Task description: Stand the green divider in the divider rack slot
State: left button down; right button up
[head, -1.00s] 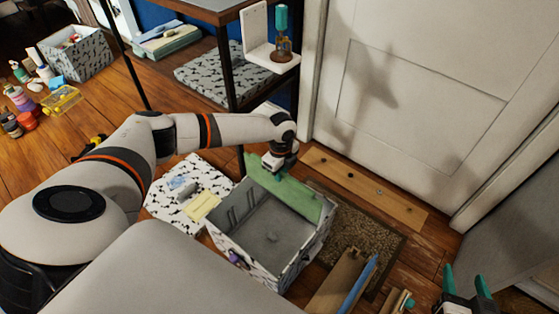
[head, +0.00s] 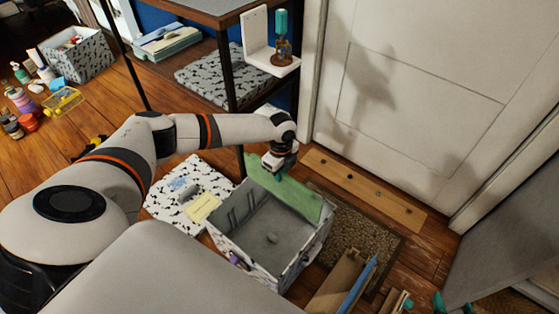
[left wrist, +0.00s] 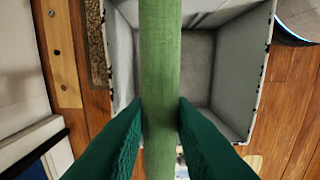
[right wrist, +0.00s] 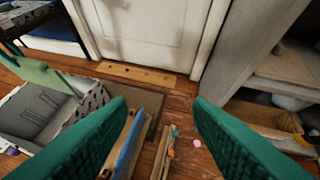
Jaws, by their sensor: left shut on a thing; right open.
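My left gripper (head: 279,172) is shut on the green divider (head: 288,193) at its upper edge. The divider is tilted in the head view, over the far edge of a black-and-white patterned open box (head: 262,236). In the left wrist view the divider (left wrist: 160,60) runs between the two teal fingers (left wrist: 157,105), with the grey box interior behind it. I cannot tell whether it touches the box. A wooden piece with a blue panel (head: 357,284), possibly the divider rack, stands right of the box; its slot is not clear. My right gripper (right wrist: 160,102) is open and empty.
A patterned lid (head: 178,204) with a yellow card lies left of the box. A brown mat (head: 358,240) and a wooden plank with holes (head: 365,190) lie before the white door (head: 410,100). A shelf (head: 205,15) stands behind.

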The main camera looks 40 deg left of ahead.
pick_arm(q)
jog(key=shift+r+p, duration=0.4)
jog(key=shift+r, duration=0.05)
jog(key=shift+r+p, duration=0.3)
jog(key=shift+p, duration=0.05)
pick_arm(e)
jog(key=s+d+f+g+h, duration=0.1)
jog(key=s+d+f+g, duration=0.1)
jog(key=s+f+g, duration=0.1)
jog(key=shift+s+g, duration=0.5)
jog(key=shift+s, duration=0.9)
